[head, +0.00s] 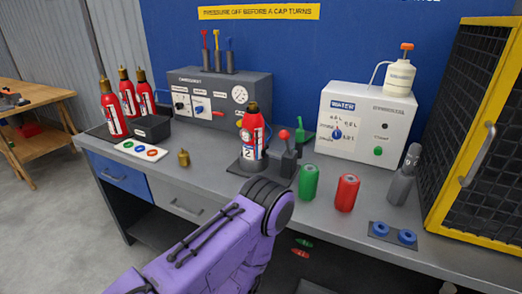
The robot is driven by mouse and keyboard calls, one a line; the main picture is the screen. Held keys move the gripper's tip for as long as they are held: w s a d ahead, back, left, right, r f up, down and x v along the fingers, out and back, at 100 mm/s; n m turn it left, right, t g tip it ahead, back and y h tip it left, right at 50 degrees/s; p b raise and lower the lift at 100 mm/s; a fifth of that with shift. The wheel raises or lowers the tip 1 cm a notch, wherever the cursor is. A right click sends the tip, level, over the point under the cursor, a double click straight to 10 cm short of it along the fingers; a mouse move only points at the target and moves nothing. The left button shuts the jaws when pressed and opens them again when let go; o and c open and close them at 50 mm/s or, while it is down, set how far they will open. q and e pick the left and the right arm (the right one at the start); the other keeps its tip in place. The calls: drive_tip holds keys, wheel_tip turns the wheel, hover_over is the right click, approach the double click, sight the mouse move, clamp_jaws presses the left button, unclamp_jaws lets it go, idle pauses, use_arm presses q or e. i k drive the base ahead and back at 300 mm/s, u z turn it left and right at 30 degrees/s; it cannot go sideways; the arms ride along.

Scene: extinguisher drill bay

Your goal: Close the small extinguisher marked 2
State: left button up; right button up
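The small red extinguisher marked 2 (253,136) stands upright in a dark stand (245,165) at the middle of the bench. Its top looks dark, and I cannot tell whether a cap sits on it. A loose brass cap-like piece (183,158) stands on the bench to the left, apart from the extinguisher. One of my purple arms reaches in from the bottom, and its dark joint is in front of the bench edge below the stand. Neither of my grippers shows, so I cannot see whether they hold anything.
A red-knobbed lever device (288,157) stands right beside the stand. Green (308,182) and red (346,192) cylinders stand to the right. Several small extinguishers (113,115) stand at the left. Control boxes back the bench, and a yellow-framed cage (478,130) bounds the right.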

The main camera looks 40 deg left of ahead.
sight(252, 132)
drive_tip(key=z, duration=0.4)
drive_tip(key=k, duration=1)
drive_tip(key=u, duration=1.05)
drive_tip(key=i, duration=0.4)
